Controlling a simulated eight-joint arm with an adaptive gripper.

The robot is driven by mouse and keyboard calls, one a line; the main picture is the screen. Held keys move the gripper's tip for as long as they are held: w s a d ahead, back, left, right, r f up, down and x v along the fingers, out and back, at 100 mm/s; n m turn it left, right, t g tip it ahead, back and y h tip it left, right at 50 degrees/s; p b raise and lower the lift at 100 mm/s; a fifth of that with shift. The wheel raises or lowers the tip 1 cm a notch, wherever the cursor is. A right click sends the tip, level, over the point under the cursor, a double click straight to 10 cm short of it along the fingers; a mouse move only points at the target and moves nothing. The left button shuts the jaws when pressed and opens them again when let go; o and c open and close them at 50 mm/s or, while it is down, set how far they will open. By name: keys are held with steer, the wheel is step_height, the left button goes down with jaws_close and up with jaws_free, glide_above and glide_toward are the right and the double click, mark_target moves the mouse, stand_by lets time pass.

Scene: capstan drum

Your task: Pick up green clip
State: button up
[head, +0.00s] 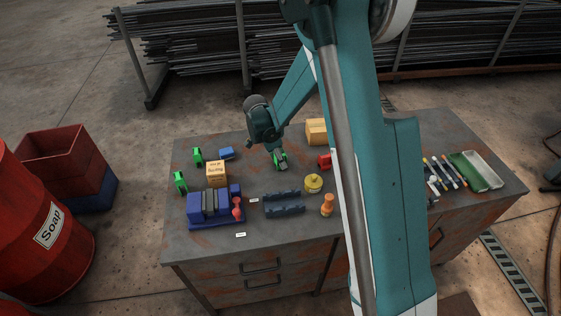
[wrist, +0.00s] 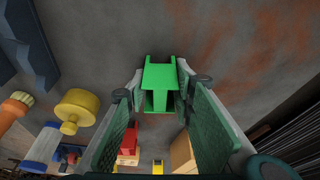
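The green clip (wrist: 160,78) sits between the two fingers of my gripper (wrist: 160,88) in the wrist view. A finger lies close along each side of it, near the tips. I cannot tell whether both pads touch it. In the head view the same clip (head: 280,160) is low at the tabletop, under my gripper (head: 277,153), which partly covers it. Two more green clips stand at the left of the table, one at the back (head: 198,156) and one nearer the front (head: 180,183).
A red block (head: 324,161) and a cardboard box (head: 317,131) are right of my gripper. A yellow knobbed piece (head: 314,183), an orange peg (head: 327,206) and a dark rack (head: 284,203) are in front. A small box (head: 216,173) and a blue block (head: 227,153) are left.

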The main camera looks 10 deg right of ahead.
steer(key=shift+c, duration=1.1)
steer(key=shift+r+p, duration=0.55)
steer(key=shift+r, duration=4.5)
steer(key=shift+w+d, duration=0.1)
steer(key=w+d+r+m+p, duration=0.1)
steer(key=w+d+r+p, duration=0.2)
steer(key=w+d, duration=0.4)
steer(key=w+d+r+m+p, duration=0.1)
steer(key=w+d+r+p, duration=0.2)
steer(key=d, duration=1.2)
steer(key=w+r, duration=0.2)
steer(key=w, duration=0.1)
steer(key=shift+w+g, duration=0.3)
steer(key=shift+w, duration=0.1)
steer(key=shift+r, duration=0.1)
